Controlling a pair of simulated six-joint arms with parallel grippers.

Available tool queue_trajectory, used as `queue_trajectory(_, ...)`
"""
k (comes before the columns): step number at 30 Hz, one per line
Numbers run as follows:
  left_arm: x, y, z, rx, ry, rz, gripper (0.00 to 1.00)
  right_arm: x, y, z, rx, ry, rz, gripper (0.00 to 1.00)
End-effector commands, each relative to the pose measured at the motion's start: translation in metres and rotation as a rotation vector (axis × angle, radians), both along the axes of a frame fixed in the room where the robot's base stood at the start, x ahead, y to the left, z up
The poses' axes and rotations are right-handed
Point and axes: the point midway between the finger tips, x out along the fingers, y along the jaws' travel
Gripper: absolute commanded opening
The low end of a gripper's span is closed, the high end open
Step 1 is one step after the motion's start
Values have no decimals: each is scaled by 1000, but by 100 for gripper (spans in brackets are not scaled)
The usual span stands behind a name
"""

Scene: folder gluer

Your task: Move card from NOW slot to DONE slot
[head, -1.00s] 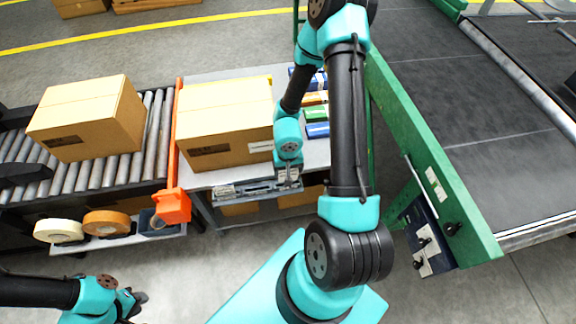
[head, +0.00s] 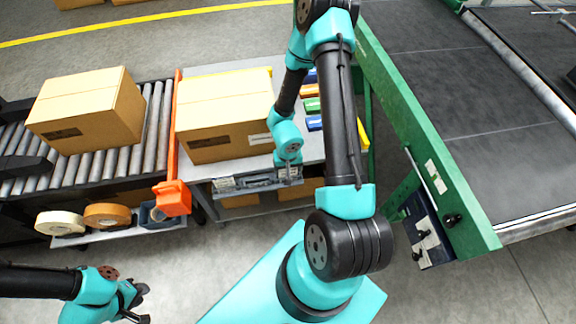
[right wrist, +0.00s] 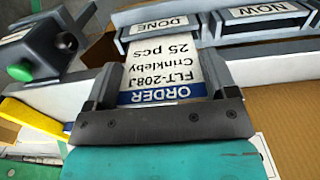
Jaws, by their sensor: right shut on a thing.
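The order card (right wrist: 160,70), white with a blue ORDER band, is between the fingers of my right gripper (right wrist: 162,84), which is shut on it. The card's far end meets the front of the DONE slot (right wrist: 158,26); I cannot tell how deep it sits. The NOW slot (right wrist: 264,12) is beside it to the right, with no card showing in it. In the head view, my right gripper (head: 289,172) is at the right part of the card rack (head: 240,184) on the table's front edge. My left gripper (head: 140,303) is open and empty at the lower left, away from the rack.
A carton (head: 225,115) stands on the table just behind the rack. Another carton (head: 88,108) is on the roller conveyor at left. Coloured boxes (head: 312,105) lie behind my right arm. Tape rolls (head: 105,216) and an orange part (head: 172,198) are left. A green machine frame (head: 425,150) stands right.

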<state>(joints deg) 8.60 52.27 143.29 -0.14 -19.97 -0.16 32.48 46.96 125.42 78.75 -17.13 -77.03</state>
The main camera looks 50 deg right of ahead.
Motion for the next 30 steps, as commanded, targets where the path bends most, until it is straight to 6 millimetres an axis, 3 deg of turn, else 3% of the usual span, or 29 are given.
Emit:
queue_trajectory(8,0,0,0,0,0,0,28,0,0,-1,0,0,0,58)
queue_trajectory(9,0,0,0,0,0,0,28,0,0,-1,0,0,0,80)
queue_trajectory(15,0,0,0,0,0,0,28,0,0,-1,-1,-1,0,99)
queue_trajectory(24,0,0,0,0,0,0,28,0,0,1,-1,-1,0,100)
queue_trajectory(30,0,0,0,0,0,0,28,0,-1,12,-3,-2,-2,100)
